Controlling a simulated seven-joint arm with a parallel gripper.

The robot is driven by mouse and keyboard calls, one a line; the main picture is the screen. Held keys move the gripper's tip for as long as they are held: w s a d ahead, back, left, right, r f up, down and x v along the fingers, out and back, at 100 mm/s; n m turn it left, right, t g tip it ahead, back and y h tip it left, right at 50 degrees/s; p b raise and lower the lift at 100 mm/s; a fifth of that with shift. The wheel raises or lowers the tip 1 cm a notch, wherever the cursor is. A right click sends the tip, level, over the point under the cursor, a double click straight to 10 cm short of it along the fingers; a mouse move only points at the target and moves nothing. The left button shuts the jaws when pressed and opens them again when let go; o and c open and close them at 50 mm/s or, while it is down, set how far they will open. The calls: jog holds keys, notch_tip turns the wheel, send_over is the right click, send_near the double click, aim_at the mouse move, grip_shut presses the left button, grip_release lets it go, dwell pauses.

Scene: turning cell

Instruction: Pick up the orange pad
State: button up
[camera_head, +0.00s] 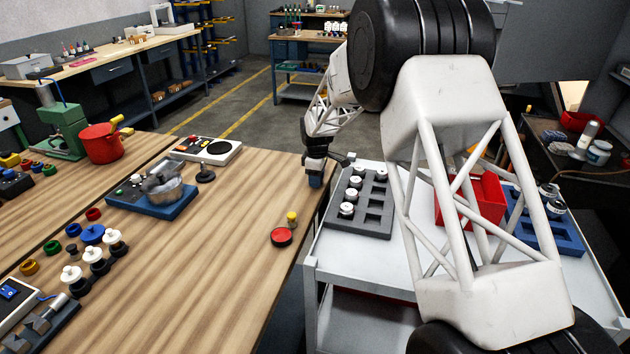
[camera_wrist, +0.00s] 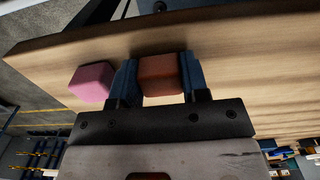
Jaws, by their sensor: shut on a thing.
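The orange pad (camera_wrist: 161,75), a small reddish-orange block, sits between the two blue fingertips of my gripper (camera_wrist: 158,80) in the wrist view. The gripper is shut on it, one finger against each side. In the head view my gripper (camera_head: 316,180) is at the far right edge of the wooden table (camera_head: 215,290). The pad does not show there. I cannot tell whether the pad touches the table.
A pink block (camera_wrist: 92,82) lies just left of the left finger in the wrist view. A grey tray (camera_head: 362,220) with white-capped parts stands on the white cart right of the table. A black knob-like stand (camera_head: 205,173) is left of my gripper.

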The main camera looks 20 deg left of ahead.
jog(key=shift+r, duration=5)
jog(key=shift+o, duration=1.4)
jog(key=shift+c, duration=1)
jog(key=s+d+r+m, duration=0.2)
jog(key=s+d+m, duration=0.2)
jog(key=s+d, duration=0.3)
jog(key=s+d+r+m, duration=0.3)
jog(key=s+d+m, duration=0.2)
jog(key=s+d, duration=0.2)
jog(key=shift+s+d+r, duration=0.15)
jog(key=shift+s+d, duration=0.05)
jog(key=shift+s, duration=0.7)
